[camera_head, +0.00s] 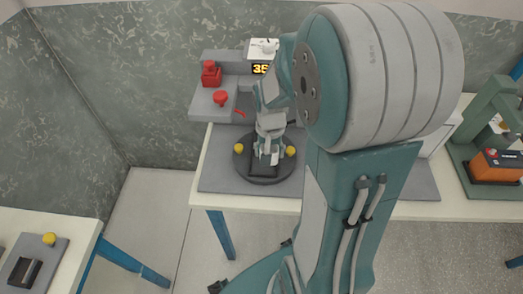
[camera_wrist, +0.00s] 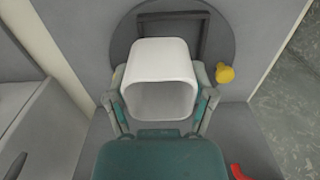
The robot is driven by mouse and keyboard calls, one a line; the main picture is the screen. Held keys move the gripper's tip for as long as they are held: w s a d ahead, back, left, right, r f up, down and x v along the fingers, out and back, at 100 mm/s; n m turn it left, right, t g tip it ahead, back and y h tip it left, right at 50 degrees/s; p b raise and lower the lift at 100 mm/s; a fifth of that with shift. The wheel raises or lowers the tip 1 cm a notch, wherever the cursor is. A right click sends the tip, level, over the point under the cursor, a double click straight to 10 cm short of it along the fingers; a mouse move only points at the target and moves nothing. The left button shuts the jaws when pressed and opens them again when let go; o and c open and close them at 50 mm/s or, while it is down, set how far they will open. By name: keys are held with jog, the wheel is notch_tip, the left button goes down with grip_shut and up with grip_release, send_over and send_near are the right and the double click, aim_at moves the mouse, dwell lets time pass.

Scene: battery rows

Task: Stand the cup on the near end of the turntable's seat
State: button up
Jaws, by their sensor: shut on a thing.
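The white cup (camera_wrist: 160,65) sits between the fingers of my gripper (camera_wrist: 160,90) in the wrist view, its wide mouth turned toward the camera. The gripper is shut on it. Beyond the cup lies the dark round turntable (camera_wrist: 230,45) with a rectangular framed seat (camera_wrist: 203,30); the cup hides part of both. In the head view my gripper (camera_head: 267,152) points down over the turntable (camera_head: 246,174) and its dark seat (camera_head: 264,170). The cup is hard to make out there, and I cannot tell whether it touches the seat.
Yellow knobs (camera_head: 291,151) (camera_head: 239,148) stand at the turntable's sides. A grey console behind carries red controls (camera_head: 211,74) and a lit display (camera_head: 260,69). An orange-black unit (camera_head: 497,165) sits at the right. A separate table (camera_head: 70,225) stands at the lower left.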

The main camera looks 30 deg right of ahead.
aim_at(260, 167)
jog(key=shift+w+a+f, duration=0.9)
jog(key=shift+w+f, duration=0.15)
jog(key=shift+f, duration=0.15)
jog(key=shift+w+f, duration=0.2)
jog(key=shift+f, duration=0.1)
jog(key=shift+d+f, duration=0.2)
jog(key=shift+f, duration=0.45)
jog(key=shift+d+f, duration=0.2)
jog(key=shift+f, duration=0.4)
jog(key=shift+d+f, duration=0.3)
jog(key=shift+a, duration=0.4)
jog(key=o, duration=0.9)
jog(key=shift+a+f, duration=0.1)
jog(key=shift+a, duration=0.05)
jog(key=shift+c, duration=0.2)
jog(key=shift+d, duration=0.35)
